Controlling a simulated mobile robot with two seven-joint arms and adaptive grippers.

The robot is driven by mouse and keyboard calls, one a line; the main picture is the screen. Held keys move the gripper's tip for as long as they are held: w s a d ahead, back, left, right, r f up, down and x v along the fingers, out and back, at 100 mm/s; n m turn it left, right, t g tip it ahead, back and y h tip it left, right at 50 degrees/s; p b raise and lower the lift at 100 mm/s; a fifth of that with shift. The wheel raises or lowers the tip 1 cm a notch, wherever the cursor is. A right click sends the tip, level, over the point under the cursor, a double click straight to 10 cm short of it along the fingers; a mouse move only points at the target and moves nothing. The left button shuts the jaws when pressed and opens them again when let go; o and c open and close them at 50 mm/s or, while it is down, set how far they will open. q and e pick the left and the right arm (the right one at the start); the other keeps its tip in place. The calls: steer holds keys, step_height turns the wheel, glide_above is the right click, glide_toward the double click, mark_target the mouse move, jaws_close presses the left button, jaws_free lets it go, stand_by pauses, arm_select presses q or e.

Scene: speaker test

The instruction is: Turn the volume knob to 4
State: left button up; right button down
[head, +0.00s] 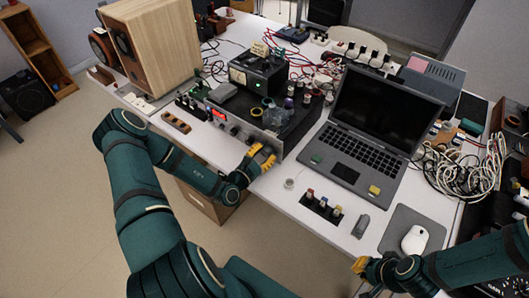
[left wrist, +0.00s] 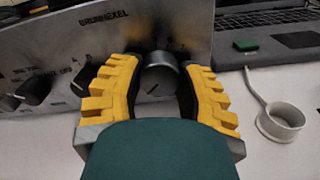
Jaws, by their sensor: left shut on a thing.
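The amplifier (head: 243,134) stands on the white table with its silver front panel (left wrist: 50,35) facing me. My left gripper (head: 262,156) is at the right end of this panel. In the left wrist view its yellow fingers are shut on both sides of a dark round knob (left wrist: 160,74). Some scale marks show above the knob, but the figures are too blurred to read and I cannot tell its setting. My right gripper (head: 361,266) is at the lower right, away from the amplifier; its finger opening is not clear.
Smaller dark knobs (left wrist: 35,89) sit left of the held one. An open laptop (head: 372,124) stands right of the amplifier. A roll of tape (left wrist: 281,121) lies near the gripper. A wooden speaker (head: 160,50) stands at the left, a mouse (head: 414,239) at the right.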

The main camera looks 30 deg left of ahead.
arm_select(q)
steer(key=m+p, duration=0.3)
steer(key=p, duration=0.1)
steer(key=shift+r+m, duration=0.2)
steer(key=shift+m, duration=0.2)
steer(key=m+p, duration=0.1)
steer(key=m, duration=0.1)
steer(key=shift+m+p, duration=0.35)
steer(key=shift+m, duration=0.05)
steer(key=shift+m+p, duration=0.45)
steer(key=shift+m, duration=0.45)
steer(key=m+p, duration=0.1)
steer(key=m, duration=0.1)
steer(key=shift+f+m, duration=0.1)
steer(key=shift+m, duration=0.3)
steer(key=m+p, duration=0.1)
steer(key=m, duration=0.2)
steer(key=shift+m, duration=0.3)
steer(key=m+p, duration=0.1)
steer(key=m, duration=0.4)
steer(key=shift+m+p, duration=0.3)
steer(key=shift+m, duration=0.1)
arm_select(e)
step_height(320, 180, up, 11)
steer(key=w, duration=0.1)
steer(key=shift+w+d+t, duration=0.3)
steer(key=shift+w, duration=0.05)
arm_select(q)
jaws_close()
